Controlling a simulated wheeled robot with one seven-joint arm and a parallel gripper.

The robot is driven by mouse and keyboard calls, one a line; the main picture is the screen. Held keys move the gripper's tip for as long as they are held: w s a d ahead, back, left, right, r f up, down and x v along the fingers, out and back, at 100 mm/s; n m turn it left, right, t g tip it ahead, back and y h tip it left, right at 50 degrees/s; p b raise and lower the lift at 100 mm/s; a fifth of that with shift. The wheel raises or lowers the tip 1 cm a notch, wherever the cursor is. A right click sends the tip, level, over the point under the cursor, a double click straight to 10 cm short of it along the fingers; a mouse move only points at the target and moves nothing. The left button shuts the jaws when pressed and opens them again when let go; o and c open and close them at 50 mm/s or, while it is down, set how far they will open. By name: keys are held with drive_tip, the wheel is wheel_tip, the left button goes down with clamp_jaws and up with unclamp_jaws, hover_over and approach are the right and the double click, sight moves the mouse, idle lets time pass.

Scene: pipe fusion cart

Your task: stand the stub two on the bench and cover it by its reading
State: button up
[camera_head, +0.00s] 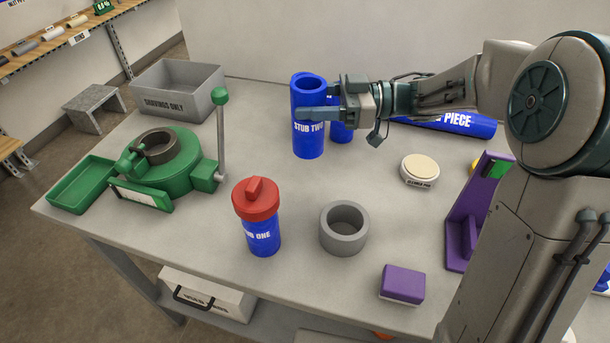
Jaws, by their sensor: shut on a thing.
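Stub two (309,143) is an upright, open-topped blue tube with white lettering, at the back middle of the bench (290,185). My gripper (318,103) is shut on it from the right, with one finger across its front above the lettering. I cannot tell whether its base touches the bench. Stub one (262,238) stands nearer the front, covered by a red cap (256,200) with a raised grip. A green round device (182,165) with a lever and a pale panel (140,195) stands at left; I cannot read the panel.
A grey ring-like cup (344,228), a purple block (402,284) and a round pale pad (419,170) stand right of stub one. Another blue piece (342,132) is close behind stub two. A grey shavings bin (178,92), green tray (82,185) and purple stand (470,215) flank the bench.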

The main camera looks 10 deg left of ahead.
sight(303, 149)
drive_tip(key=shift+n+g, duration=0.4)
drive_tip(key=shift+g, duration=0.2)
drive_tip(key=f, duration=0.2)
drive_tip(key=s+f, duration=0.1)
drive_tip(key=f, duration=0.1)
drive_tip(key=a+f, duration=0.1)
drive_tip(key=f, duration=0.1)
drive_tip(key=shift+s+a, duration=0.1)
drive_tip(key=shift+s, duration=0.15)
wheel_tip(303, 149, down, 4)
drive_tip(key=shift+f+b, duration=0.15)
drive_tip(key=shift+b, duration=0.2)
drive_tip(key=o, duration=1.2)
drive_tip(key=v, duration=0.7)
drive_tip(key=shift+d, duration=0.25)
